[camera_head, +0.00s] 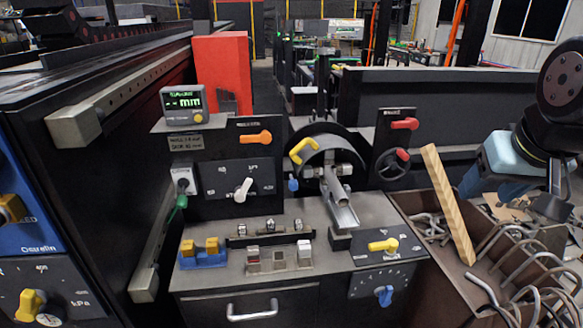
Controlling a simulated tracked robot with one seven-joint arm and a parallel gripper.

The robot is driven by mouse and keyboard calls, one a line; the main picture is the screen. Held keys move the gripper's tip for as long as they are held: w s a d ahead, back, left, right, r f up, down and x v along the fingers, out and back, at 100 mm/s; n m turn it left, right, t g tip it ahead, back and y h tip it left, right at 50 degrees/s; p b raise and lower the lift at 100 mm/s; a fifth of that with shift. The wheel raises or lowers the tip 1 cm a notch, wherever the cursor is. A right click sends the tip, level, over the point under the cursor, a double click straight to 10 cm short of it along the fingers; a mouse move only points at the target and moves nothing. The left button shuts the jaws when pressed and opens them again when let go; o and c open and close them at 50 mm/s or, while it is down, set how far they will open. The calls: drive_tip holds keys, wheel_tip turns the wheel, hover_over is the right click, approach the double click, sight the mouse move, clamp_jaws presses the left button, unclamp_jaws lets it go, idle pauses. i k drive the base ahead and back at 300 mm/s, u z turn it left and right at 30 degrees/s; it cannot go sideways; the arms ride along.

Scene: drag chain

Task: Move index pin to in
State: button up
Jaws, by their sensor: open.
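No part in view carries a readable index pin label, so I cannot tell for sure which one it is. A small blue knob (293,185) sits at the left of the dark round fixture, below a yellow curved handle (302,151). A metal trough (341,207) slopes down from the fixture's middle. My gripper (552,206) is at the right edge, above the bin of bent rods and well apart from the bench controls. It is open; its fingers are small and dark, and I see nothing held.
A wooden bar (448,204) sticks up from a bin (420,226) of bent metal rods (503,243). A handwheel (392,164), orange lever (256,137) and yellow lever (383,245) project from the bench panels. A red block (222,72) stands behind the display (184,103).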

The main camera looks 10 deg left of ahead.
sight(293, 183)
drive_tip(key=z, duration=0.65)
drive_tip(key=k, duration=1.05)
drive_tip(key=u, duration=0.7)
drive_tip(key=i, duration=1.05)
drive_tip(key=u, duration=0.05)
